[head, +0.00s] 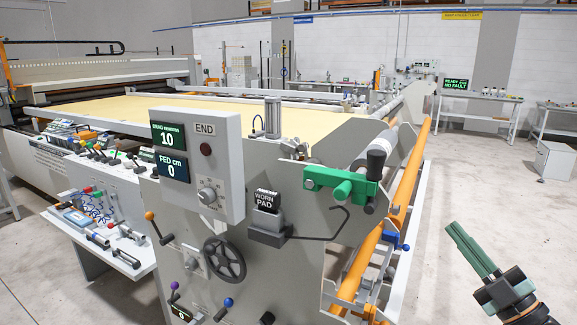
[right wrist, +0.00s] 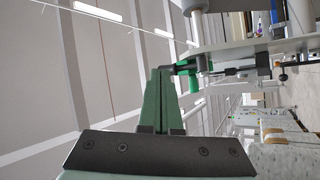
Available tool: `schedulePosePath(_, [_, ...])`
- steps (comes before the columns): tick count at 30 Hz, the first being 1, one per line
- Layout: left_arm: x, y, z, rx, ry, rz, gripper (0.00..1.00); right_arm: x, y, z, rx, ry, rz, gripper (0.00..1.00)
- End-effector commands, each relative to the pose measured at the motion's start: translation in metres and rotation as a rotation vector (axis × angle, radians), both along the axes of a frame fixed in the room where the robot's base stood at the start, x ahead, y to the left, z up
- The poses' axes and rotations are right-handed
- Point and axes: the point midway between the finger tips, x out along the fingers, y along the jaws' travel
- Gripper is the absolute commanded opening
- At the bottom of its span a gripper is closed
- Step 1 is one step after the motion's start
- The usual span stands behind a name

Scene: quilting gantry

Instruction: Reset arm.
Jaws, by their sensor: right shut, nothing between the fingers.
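My right gripper (head: 455,230) is in the lower right of the head view, its green fingers pointing up and left. It is shut and empty, in open air to the right of the machine and apart from it. Its closed fingers also show in the right wrist view (right wrist: 160,75). On the machine's end, a green bracket (head: 340,186) sits by the roller end; green parts also show beyond the fingertips in the wrist view. A block marked WORN PAD (head: 266,200) sits on a dark holder on the end panel, left of the bracket. My left gripper is not in view.
A control box (head: 229,188) reads 10 and FED cm 0. Below it are a black handwheel (head: 225,260) and knobbed levers. An orange rail (head: 405,190) runs along the machine's right side. A tool-covered shelf (head: 140,262) is at left. The floor (head: 500,175) at right is clear.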

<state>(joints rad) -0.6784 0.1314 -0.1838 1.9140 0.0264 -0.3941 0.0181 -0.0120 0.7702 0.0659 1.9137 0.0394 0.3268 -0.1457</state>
Motion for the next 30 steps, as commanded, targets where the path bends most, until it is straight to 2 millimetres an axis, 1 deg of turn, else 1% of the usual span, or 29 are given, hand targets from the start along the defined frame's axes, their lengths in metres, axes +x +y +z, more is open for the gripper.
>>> schedulePosePath(1, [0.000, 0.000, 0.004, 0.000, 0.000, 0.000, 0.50, 0.002, 0.004, -0.041, 0.066, 0.116, -0.016, 0.00])
schedulePosePath(2, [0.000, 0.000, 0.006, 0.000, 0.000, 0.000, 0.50, 0.002, 0.007, -0.065, 0.101, 0.183, -0.028, 0.00])
schedulePosePath(3, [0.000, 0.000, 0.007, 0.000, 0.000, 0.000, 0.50, 0.000, 0.010, -0.095, 0.148, 0.271, -0.043, 0.00])
schedulePosePath(5, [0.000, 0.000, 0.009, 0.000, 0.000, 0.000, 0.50, -0.006, 0.018, -0.141, 0.212, 0.400, -0.067, 0.00])
schedulePosePath(6, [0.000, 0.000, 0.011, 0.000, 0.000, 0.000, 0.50, -0.014, 0.024, -0.170, 0.255, 0.484, -0.084, 0.00])
schedulePosePath(8, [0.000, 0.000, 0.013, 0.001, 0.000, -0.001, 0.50, -0.029, 0.034, -0.213, 0.316, 0.610, -0.108, 0.00])
schedulePosePath(9, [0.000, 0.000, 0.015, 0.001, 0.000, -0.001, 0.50, -0.041, 0.042, -0.240, 0.355, 0.692, -0.124, 0.00])
schedulePosePath(11, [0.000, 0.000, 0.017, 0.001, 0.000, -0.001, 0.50, -0.062, 0.055, -0.279, 0.415, 0.816, -0.151, 0.00])
schedulePosePath(12, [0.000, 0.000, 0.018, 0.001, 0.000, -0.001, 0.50, -0.079, 0.066, -0.303, 0.452, 0.898, -0.167, 0.00])
schedulePosePath(14, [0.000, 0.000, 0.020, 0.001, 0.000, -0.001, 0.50, -0.105, 0.081, -0.335, 0.505, 1.016, -0.194, 0.00])
schedulePosePath(15, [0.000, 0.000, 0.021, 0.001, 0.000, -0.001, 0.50, -0.123, 0.091, -0.354, 0.539, 1.090, -0.210, 0.00])
schedulePosePath(18, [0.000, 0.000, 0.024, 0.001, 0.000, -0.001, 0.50, -0.165, 0.116, -0.389, 0.608, 1.247, -0.247, 0.00])
schedulePosePath(21, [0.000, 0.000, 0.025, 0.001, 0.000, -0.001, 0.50, -0.197, 0.134, -0.411, 0.656, 1.358, -0.275, 0.00])
schedulePosePath(22, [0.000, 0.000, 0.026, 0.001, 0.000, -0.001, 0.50, -0.204, 0.138, -0.415, 0.666, 1.383, -0.280, 0.00])
schedulePosePath(25, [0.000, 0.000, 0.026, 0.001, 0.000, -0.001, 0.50, -0.219, 0.147, -0.424, 0.687, 1.434, -0.292, 0.00])
schedulePosePath(27, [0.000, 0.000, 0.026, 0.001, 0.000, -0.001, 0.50, -0.223, 0.149, -0.426, 0.692, 1.447, -0.295, 0.00])
schedulePosePath(30, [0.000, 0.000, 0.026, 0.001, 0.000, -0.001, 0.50, -0.223, 0.149, -0.426, 0.691, 1.448, -0.295, 0.00])
